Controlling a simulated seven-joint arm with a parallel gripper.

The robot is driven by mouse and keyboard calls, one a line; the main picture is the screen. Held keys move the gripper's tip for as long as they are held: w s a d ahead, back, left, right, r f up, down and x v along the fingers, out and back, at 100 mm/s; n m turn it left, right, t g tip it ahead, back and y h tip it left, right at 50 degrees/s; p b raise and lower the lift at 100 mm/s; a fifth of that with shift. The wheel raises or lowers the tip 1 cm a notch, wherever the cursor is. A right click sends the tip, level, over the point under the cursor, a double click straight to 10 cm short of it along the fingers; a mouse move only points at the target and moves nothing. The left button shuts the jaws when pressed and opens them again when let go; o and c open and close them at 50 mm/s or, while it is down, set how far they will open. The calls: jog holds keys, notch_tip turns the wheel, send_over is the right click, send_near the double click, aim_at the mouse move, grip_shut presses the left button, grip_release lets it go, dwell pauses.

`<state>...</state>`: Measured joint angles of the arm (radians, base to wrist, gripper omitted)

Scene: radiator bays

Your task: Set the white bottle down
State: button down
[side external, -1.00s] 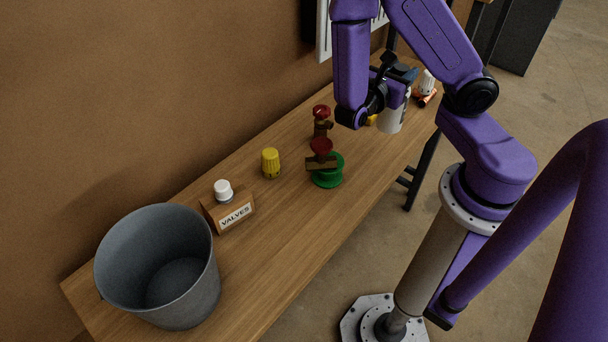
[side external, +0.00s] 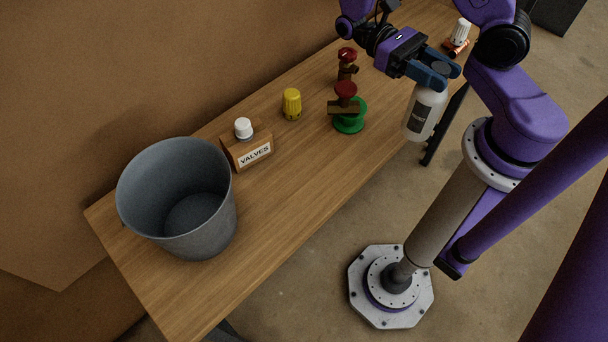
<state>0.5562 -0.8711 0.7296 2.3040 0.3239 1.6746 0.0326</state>
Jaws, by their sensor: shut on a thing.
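The white bottle (side external: 425,113) has a dark label and hangs roughly upright, slightly tilted, in my gripper (side external: 443,74). My gripper is shut on its upper part, and the blue fingers hide some of the top. In the picture the bottle overlaps the front edge of the wooden bench (side external: 290,200), to the right of the green round part. I cannot tell whether it is over the bench top or just off its edge; its bottom appears clear of any surface.
A grey bucket (side external: 215,222) stands at the left end. Beside it are a "VALVES" block (side external: 247,152) with a white knob, a yellow cap (side external: 291,104), red-handled valves (side external: 347,66) and a green part (side external: 350,122). A white-headed copper valve (side external: 459,36) lies at the back. The front middle is clear.

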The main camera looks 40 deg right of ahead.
jog(key=w+a+r+m+t+y, duration=0.1)
jog(key=a+r+m+t+y, duration=0.1)
jog(key=a+m+t+y, duration=0.35)
jog(key=a+r+m+t+y, duration=0.2)
jog(key=a+m+y, duration=0.3)
jog(key=a+y, duration=0.3)
jog(key=w+a+f+y, duration=0.1)
jog(key=w+a+f, duration=0.6)
jog(key=w+f, duration=0.4)
jog(key=shift+w+f, duration=0.2)
jog(key=shift+f, duration=1.1)
jog(key=c, duration=0.6)
grip_release()
jog(key=shift+f, duration=0.1)
